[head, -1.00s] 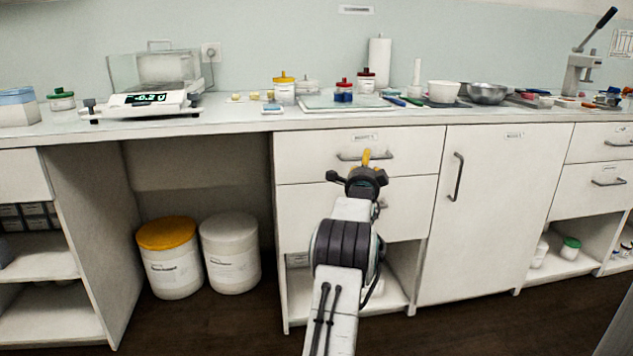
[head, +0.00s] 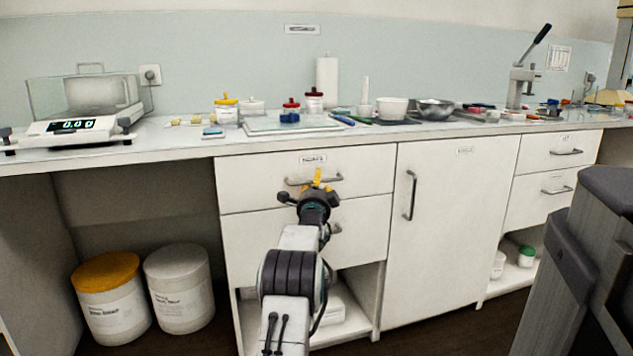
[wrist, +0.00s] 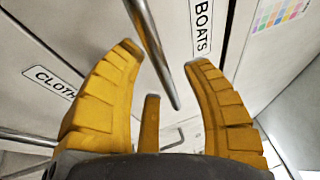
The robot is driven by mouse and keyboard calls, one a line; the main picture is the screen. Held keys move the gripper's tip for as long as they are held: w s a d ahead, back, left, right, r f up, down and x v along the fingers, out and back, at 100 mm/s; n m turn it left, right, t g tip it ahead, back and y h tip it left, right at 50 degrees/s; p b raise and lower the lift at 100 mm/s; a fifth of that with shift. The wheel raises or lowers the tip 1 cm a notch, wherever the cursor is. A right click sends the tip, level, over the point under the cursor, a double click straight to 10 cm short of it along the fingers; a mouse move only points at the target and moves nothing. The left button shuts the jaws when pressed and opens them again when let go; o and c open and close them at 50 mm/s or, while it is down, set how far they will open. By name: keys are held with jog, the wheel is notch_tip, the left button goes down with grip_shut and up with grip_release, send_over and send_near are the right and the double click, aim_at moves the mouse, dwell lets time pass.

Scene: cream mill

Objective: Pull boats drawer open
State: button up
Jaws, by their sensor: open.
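The boats drawer (head: 255,193) is the white upper drawer front in the middle of the head view, and it looks shut. Its label reads BOATS in the wrist view (wrist: 202,28). Its metal bar handle (wrist: 152,42) runs between my fingertips in the wrist view. My gripper (wrist: 163,56) is open, with a yellow finger on either side of the bar; I cannot tell whether either touches it. In the head view my gripper (head: 319,179) is in front of the handle (head: 296,181) and partly hides it.
A lower drawer (head: 250,240) sits below, partly behind my arm. A second label, beginning CLOTH (wrist: 53,83), shows in the wrist view. A cupboard door (head: 450,230) is to the right. Two tubs (head: 112,305) (head: 180,295) stand under the counter at left. A dark grey object (head: 590,260) fills the right foreground.

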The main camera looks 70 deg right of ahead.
jog(key=shift+d, duration=0.25)
jog(key=shift+c, duration=0.4)
grip_shut()
